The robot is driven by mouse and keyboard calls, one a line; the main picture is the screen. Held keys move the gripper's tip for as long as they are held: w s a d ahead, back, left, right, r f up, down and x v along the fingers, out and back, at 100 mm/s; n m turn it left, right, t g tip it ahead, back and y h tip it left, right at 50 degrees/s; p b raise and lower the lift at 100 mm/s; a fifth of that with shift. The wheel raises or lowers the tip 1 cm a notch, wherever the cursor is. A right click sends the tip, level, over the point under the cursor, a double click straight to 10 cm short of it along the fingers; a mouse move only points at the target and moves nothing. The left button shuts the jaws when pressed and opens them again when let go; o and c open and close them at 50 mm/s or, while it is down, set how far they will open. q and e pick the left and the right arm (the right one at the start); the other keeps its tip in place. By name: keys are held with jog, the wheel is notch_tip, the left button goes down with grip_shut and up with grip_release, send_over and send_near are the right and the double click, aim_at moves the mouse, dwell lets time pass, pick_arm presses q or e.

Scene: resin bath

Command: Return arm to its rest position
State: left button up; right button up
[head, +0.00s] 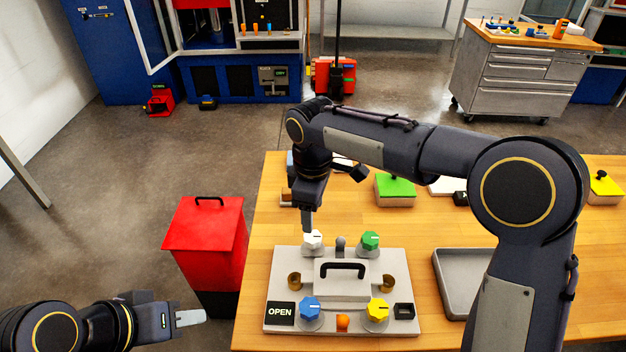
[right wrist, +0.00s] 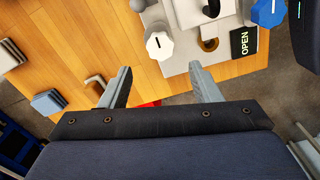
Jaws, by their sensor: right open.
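My right arm reaches from the right over the wooden table, and its gripper (head: 307,218) points down just above the white knob (head: 313,239) of the grey panel (head: 398,263). In the right wrist view the right gripper (right wrist: 162,88) has its two fingers apart with nothing between them; the white knob (right wrist: 160,45) lies beyond the fingertips. The panel also carries green (head: 370,240), blue (head: 310,307) and yellow (head: 378,309) knobs, a black handle and an OPEN label (head: 281,313). My left gripper (head: 190,318) is at the lower left, away from the table; its finger gap cannot be made out.
A red bin (head: 205,232) with a black handle stands left of the table (head: 258,215). A grey tray (head: 452,285) lies right of the panel. A green-topped block (head: 395,188) and a yellow-topped block (head: 603,188) sit farther back.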

jog(key=s+d+r+m+t+y, duration=0.1)
jog(key=s+d+r+m, duration=0.25)
jog(key=d, duration=0.45)
jog(key=s+d+r+m+t+y, duration=0.1)
jog(key=s+d+r+m, duration=0.15)
jog(key=s+d, duration=0.35)
jog(key=s+d+f+m+t+y, duration=0.1)
jog(key=s+d+f+m, duration=0.1)
jog(key=s+m, duration=0.3)
jog(key=s+d+f+m+t, duration=0.2)
jog(key=s+d+m, duration=0.3)
jog(key=s, duration=0.4)
jog(key=shift+s+f+m+t+y, duration=0.3)
jog(key=shift+f+y, duration=0.1)
jog(key=shift+f, duration=0.1)
